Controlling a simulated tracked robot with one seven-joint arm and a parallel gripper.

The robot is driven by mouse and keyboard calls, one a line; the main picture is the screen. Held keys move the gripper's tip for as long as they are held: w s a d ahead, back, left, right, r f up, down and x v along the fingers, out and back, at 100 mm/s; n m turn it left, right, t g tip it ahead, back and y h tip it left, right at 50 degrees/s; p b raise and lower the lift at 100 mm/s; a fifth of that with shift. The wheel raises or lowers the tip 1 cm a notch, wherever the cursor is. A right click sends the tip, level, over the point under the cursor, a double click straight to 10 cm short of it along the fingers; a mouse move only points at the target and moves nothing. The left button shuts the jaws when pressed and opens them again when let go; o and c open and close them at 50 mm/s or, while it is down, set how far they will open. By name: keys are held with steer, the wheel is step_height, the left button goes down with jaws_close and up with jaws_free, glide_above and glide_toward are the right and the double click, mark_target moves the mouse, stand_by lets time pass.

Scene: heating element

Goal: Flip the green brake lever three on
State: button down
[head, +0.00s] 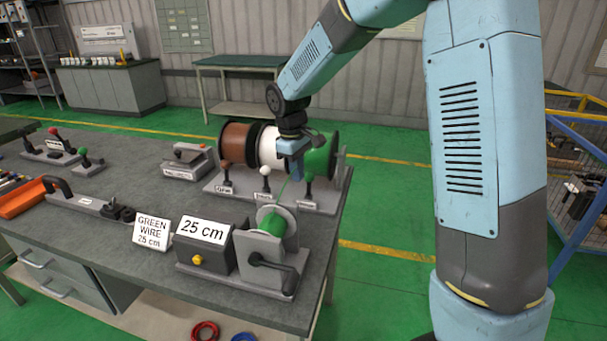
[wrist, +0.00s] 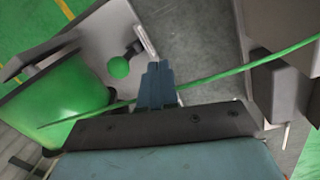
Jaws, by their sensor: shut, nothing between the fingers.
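The green brake lever stands at the right end of the spool rack's front, its green knob (head: 309,167) on a dark stem. In the wrist view the green knob (wrist: 119,67) is just left of and beyond my fingertips, with a visible gap. My gripper (head: 296,175) hangs in front of the white and green spools, beside the lever. In the wrist view my gripper's fingers (wrist: 158,72) are together and empty. The green spool (head: 320,152) is behind the lever. A green wire (wrist: 225,75) runs from it past my fingers.
The brown lever (head: 225,168) and white lever (head: 265,171) stand left on the same rack (head: 235,192). A winder with green wire (head: 272,222) and a "25 cm" box (head: 203,230) are in front. Another green-knobbed lever (head: 83,152) stands far left. The grey bench (head: 130,170) has bare patches.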

step_height(320, 180, up, 7)
steer(key=s+d+r+m+t, duration=0.1)
steer(key=s+d+r+m, duration=0.2)
steer(key=s+d+r, duration=0.4)
steer(key=s+d+r+m+t, duration=0.1)
steer(key=s+d+m, duration=0.3)
steer(key=s, duration=0.6)
steer(key=s+d+m+t+y, duration=0.1)
steer(key=s+d+m+t, duration=0.2)
steer(key=s+d, duration=0.5)
steer(key=shift+s+d+r+m, duration=0.4)
steer(key=shift+s, duration=1.2)
